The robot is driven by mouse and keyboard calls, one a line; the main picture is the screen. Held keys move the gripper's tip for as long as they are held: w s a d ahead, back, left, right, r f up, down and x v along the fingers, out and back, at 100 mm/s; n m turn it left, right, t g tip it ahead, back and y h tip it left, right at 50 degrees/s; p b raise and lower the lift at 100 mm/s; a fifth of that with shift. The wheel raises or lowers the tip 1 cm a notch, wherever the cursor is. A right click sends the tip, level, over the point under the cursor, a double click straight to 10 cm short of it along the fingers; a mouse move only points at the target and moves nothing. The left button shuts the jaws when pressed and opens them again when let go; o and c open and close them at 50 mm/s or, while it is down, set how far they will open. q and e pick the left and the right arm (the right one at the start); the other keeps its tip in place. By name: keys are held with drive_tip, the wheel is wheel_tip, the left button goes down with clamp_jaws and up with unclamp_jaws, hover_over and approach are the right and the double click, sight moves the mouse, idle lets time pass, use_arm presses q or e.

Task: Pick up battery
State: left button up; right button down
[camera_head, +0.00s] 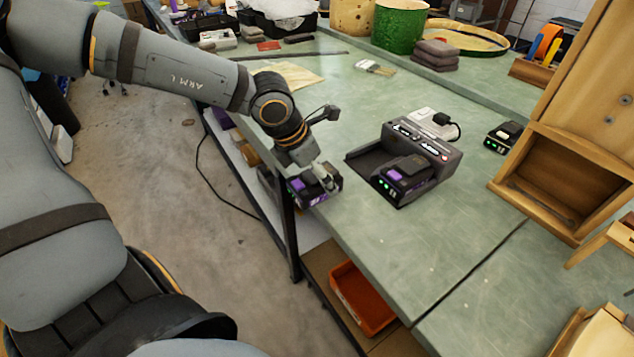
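My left gripper (320,180) comes in from the left and points down at the table's near-left edge. Its fingers are closed around the top of a black and purple battery (308,192) with small green lights. That battery overlaps the table edge in the picture; I cannot tell whether it touches the table. A second black and purple battery (407,172) with green lights sits in the dark charger (438,153) on the table. A third battery (502,138) stands farther right. My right gripper is out of the picture.
A wooden cabinet (560,130) stands at the right. A green drum (399,25), grey pads (435,55) and a cloth (288,76) lie toward the back. An orange bin (362,298) sits below the table (400,250), whose front is mostly clear.

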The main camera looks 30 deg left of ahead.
use_arm(q)
drive_tip(key=shift+s+d+r, duration=0.2)
drive_tip(key=shift+s+r, duration=0.05)
drive_tip(key=shift+s, duration=0.05)
drive_tip(key=shift+c, duration=0.6)
drive_tip(key=shift+w+a+f, duration=0.1)
drive_tip(key=shift+a, duration=0.05)
drive_tip(key=c, duration=1.5)
